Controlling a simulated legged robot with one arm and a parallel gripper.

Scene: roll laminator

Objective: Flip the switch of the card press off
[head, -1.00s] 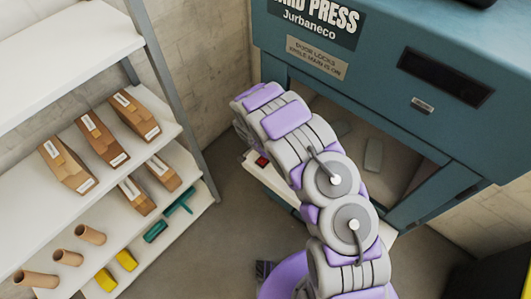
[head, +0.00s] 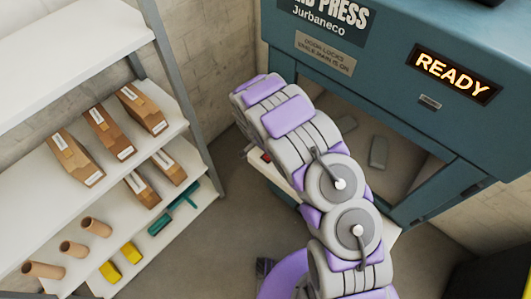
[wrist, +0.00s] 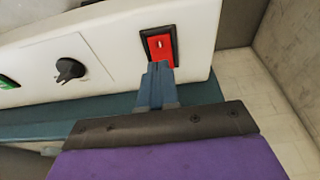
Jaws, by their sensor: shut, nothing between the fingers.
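The card press (head: 400,40) is a blue-green cabinet, and its display (head: 453,75) is lit with READY. Its red rocker switch (wrist: 160,46) sits in a black frame on a white panel (wrist: 110,30) in the wrist view. A small red bit of it also shows beside my arm in the head view (head: 266,157). My gripper (wrist: 158,68) is shut and empty, its blue fingertips at the lower edge of the switch. I cannot tell whether they touch it. In the head view my arm hides the gripper.
A black knob (wrist: 69,70) and a green button (wrist: 7,83) lie left of the switch on the same panel. A plate on the press (head: 324,54) mentions a door lock. A white shelf (head: 150,225) with boxes and tubes stands at left.

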